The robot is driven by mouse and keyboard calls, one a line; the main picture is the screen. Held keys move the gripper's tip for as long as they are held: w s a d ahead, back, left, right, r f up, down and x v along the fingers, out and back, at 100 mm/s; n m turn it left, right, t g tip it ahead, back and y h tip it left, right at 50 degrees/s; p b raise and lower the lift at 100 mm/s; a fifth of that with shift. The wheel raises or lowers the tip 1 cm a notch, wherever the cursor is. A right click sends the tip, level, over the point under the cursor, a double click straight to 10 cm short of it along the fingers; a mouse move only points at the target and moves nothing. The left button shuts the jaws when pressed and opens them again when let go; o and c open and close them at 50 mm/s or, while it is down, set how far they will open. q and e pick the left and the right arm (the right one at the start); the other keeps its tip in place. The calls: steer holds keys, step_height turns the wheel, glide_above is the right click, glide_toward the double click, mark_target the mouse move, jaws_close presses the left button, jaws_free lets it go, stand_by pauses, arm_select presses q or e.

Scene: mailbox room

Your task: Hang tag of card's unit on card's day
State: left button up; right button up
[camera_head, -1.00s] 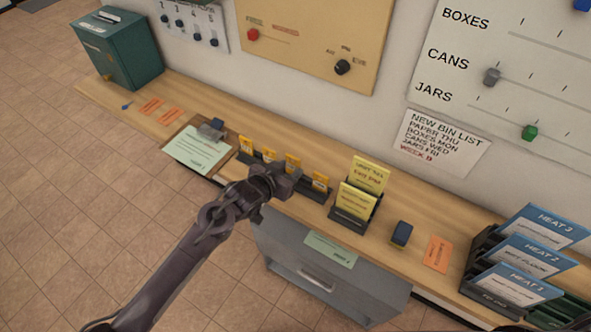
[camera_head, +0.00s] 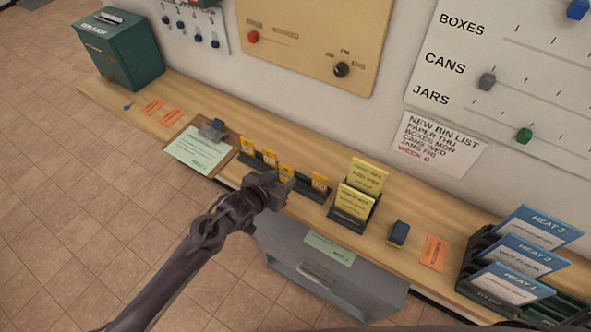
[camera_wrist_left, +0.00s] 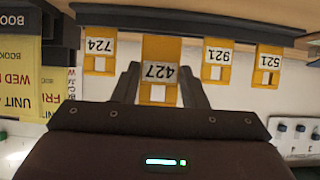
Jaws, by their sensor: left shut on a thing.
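My left gripper (camera_head: 278,184) is shut on an orange-yellow tag (camera_head: 286,170) in front of the dark tag rack (camera_head: 308,192) on the counter. In the left wrist view, the gripper (camera_wrist_left: 160,88) has its fingers either side of this tag (camera_wrist_left: 159,52), which shows "427". Other tags in a row there show 724 (camera_wrist_left: 100,46), 921 (camera_wrist_left: 217,58) and 521 (camera_wrist_left: 267,64). A green card (camera_head: 199,149) lies on a clipboard at left; another (camera_head: 330,248) is at the grey cabinet's front. Their text is too small to read. My right gripper is not in view.
A green box (camera_head: 130,55) stands at far left. A slider board (camera_head: 500,75) and a bin list (camera_head: 437,143) are on the wall.

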arm_select(q)
steer(key=s+a+p, duration=0.3)
steer(key=s, duration=0.2)
steer(key=shift+a, duration=0.3)
steer(key=shift+r, duration=0.1)
stand_by(1.2)
